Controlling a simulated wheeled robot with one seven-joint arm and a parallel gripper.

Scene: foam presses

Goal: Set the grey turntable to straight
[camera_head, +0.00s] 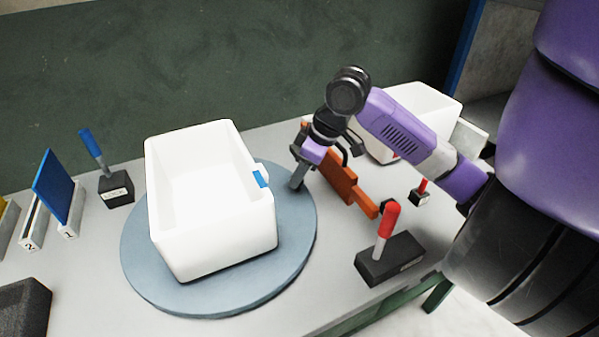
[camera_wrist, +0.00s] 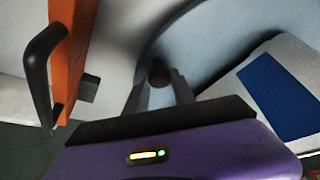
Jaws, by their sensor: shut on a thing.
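The grey turntable (camera_head: 300,232) is a round blue-grey disc on the bench; its rim also shows in the wrist view (camera_wrist: 190,40). A white open box (camera_head: 215,235) with a blue patch on its right side sits on it, turned a little askew to the bench. My gripper (camera_head: 297,184) is at the turntable's right far rim, close beside the box. In the wrist view its fingertips (camera_wrist: 160,84) are closed around a small dark peg (camera_wrist: 159,72) at the disc's edge. The peg is hidden in the head view.
An orange panel (camera_head: 340,178) with a black handle stands right beside my gripper. A red-handled lever (camera_head: 388,235) is at the front right, a blue lever (camera_head: 93,147) at the left. Another white box (camera_head: 430,105) stands behind my arm. Numbered slots (camera_head: 68,228) are far left.

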